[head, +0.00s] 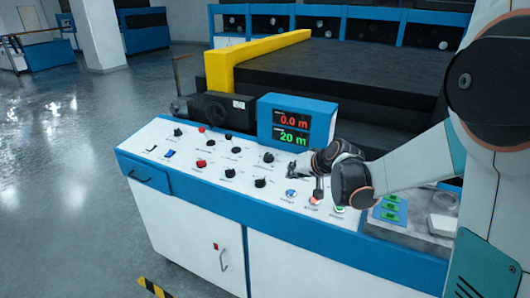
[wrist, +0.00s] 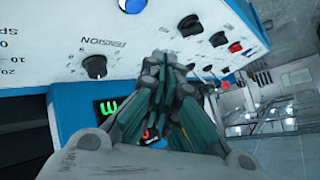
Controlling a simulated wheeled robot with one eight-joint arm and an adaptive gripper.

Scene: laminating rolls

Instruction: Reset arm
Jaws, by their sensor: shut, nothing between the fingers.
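My gripper (head: 299,166) is at the right part of the control panel (head: 215,155), just in front of the display box. Its fingers are shut and empty. In the wrist view the closed fingers (wrist: 162,62) point up the picture at the panel face, beside a black knob (wrist: 95,66) labelled TENSION. Another black knob (wrist: 190,25) is to the right of the fingertips. I cannot tell whether the fingertips touch the panel. My forearm reaches in from the right and hides part of the panel.
The blue display box (head: 297,123) shows 0.0 m in red and 20 m in green. A blue button (head: 291,193), red button (head: 313,201) and green button (head: 339,209) sit below my wrist. Green pieces (head: 391,208) lie at right. Open floor is left.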

